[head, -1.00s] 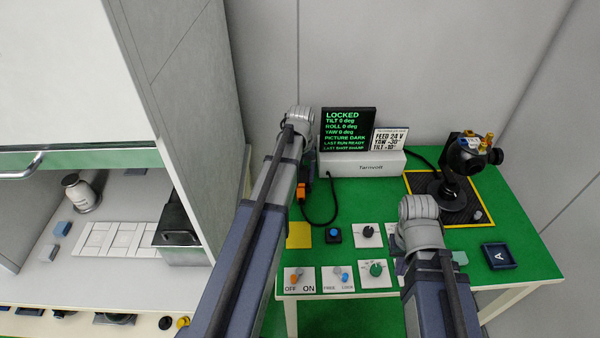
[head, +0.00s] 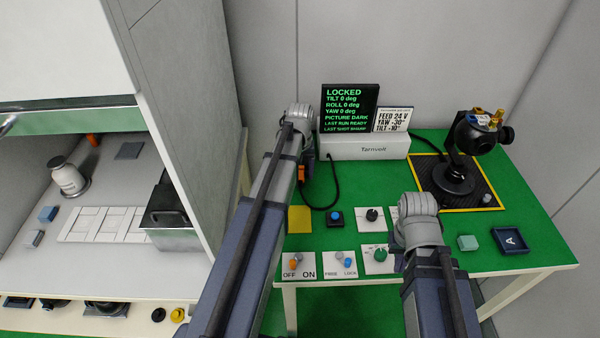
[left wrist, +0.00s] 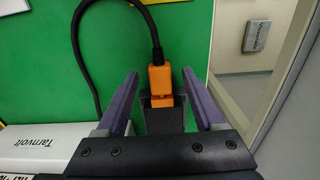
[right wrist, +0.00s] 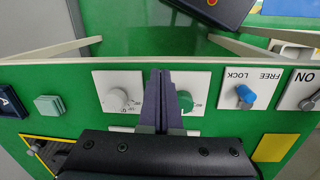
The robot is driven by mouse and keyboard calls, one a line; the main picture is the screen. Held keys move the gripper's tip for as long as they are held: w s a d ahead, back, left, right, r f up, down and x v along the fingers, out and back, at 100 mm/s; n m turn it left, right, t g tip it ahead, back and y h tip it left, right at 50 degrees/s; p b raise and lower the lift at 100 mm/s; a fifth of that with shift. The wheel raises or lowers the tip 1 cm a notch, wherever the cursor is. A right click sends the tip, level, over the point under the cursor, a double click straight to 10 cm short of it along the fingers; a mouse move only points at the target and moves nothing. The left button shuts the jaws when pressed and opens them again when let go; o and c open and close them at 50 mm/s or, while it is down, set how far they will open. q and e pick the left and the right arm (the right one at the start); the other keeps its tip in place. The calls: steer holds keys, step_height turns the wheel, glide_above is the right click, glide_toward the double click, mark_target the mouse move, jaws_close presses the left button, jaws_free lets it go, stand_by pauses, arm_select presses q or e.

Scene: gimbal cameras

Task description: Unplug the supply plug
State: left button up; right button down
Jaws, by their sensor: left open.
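The orange supply plug (left wrist: 158,82) sits in a dark socket in the left wrist view, with a black cable leaving its far end. My left gripper (left wrist: 160,73) is open, with one purple finger on each side of the plug and a gap to each. In the head view the orange plug (head: 301,173) shows partly behind my left arm, beside the white Tarnvolt box (head: 362,148). My right gripper (right wrist: 161,72) is shut and empty above the control cards, close to the green knob (right wrist: 185,101). Whether it touches the knob I cannot tell.
A black screen (head: 349,108) reads LOCKED and PICTURE DARK. A gimbal camera (head: 470,135) stands on a black mat at the right. Switch cards, a blue button (head: 335,216) and a yellow square (head: 299,220) lie near the front. A grey cabinet wall (head: 190,90) stands left.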

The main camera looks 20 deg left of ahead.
arm_select(q)
steer(key=shift+c, duration=0.3)
jaws_close()
stand_by(0.6)
